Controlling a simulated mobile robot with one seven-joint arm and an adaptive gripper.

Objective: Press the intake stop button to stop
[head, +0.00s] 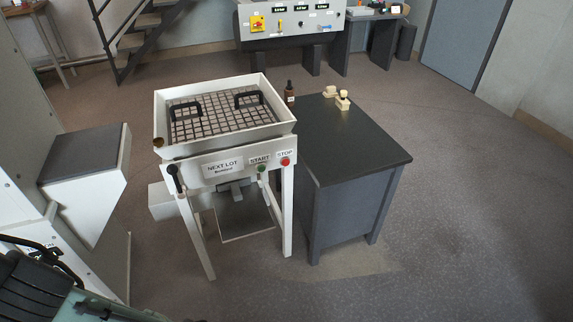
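The red STOP button (285,161) sits on the front right of a white stand with a sloped-sided hopper (222,152), under a small white STOP label (285,153). A green START button (262,168) is just left of it, under its own label. A NEXT LOT sign (223,166) is further left on the same front panel. The red button's face is unobstructed, and nothing touches it. I cannot make out my gripper or its fingertips in this view.
A dark-topped desk (362,155) stands right of the hopper stand, with a brown bottle (290,92) and pale blocks (342,101) on it. Dark and grey-green parts crowd the lower left. A control console (290,22) stands at the back. Floor in front is clear.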

